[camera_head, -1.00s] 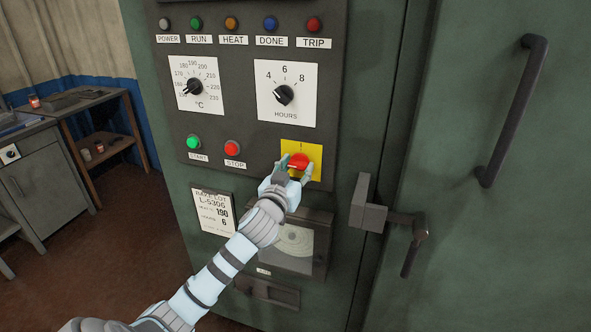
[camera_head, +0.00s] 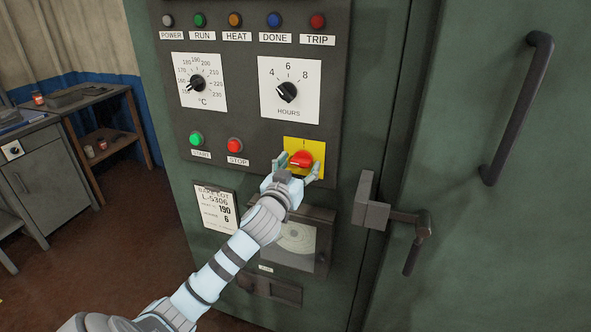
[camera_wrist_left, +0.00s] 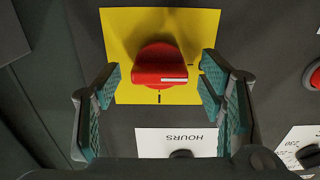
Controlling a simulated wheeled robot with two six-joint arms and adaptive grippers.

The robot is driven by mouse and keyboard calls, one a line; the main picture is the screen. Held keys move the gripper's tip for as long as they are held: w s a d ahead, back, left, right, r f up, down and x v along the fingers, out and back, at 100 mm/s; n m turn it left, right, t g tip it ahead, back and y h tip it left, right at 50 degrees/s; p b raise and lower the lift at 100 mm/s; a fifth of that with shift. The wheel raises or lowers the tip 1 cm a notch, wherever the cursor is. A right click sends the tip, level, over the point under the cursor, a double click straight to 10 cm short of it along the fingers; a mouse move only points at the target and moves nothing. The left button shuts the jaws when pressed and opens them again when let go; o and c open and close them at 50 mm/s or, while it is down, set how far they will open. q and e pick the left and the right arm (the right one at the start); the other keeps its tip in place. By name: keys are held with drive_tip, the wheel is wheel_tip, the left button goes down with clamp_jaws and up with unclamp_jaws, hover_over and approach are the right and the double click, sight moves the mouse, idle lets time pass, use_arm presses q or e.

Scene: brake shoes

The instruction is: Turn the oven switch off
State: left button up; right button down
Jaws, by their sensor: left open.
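The red rotary switch (camera_head: 301,159) sits on a yellow plate (camera_head: 318,149) low on the oven's dark panel. My left gripper (camera_head: 297,170) is open at the switch, with one finger on each side. In the wrist view, which is upside down, the red switch (camera_wrist_left: 160,62) stands between the spread fingers of my left gripper (camera_wrist_left: 160,88), with visible gaps on both sides. The white line on its handle lies level, toward the tick at the picture's right. Another tick shows below the knob. My right gripper is not in view.
Green START (camera_head: 196,139) and red STOP (camera_head: 235,145) buttons are left of the switch. Above are the temperature dial (camera_head: 198,83), the hours dial (camera_head: 288,91) and a row of lamps. A door latch (camera_head: 372,205) juts out at the right. A paper card (camera_head: 216,207) hangs below.

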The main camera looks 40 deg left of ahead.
use_arm(q)
drive_tip(key=v, duration=1.2)
drive_tip(key=shift+w, duration=0.1)
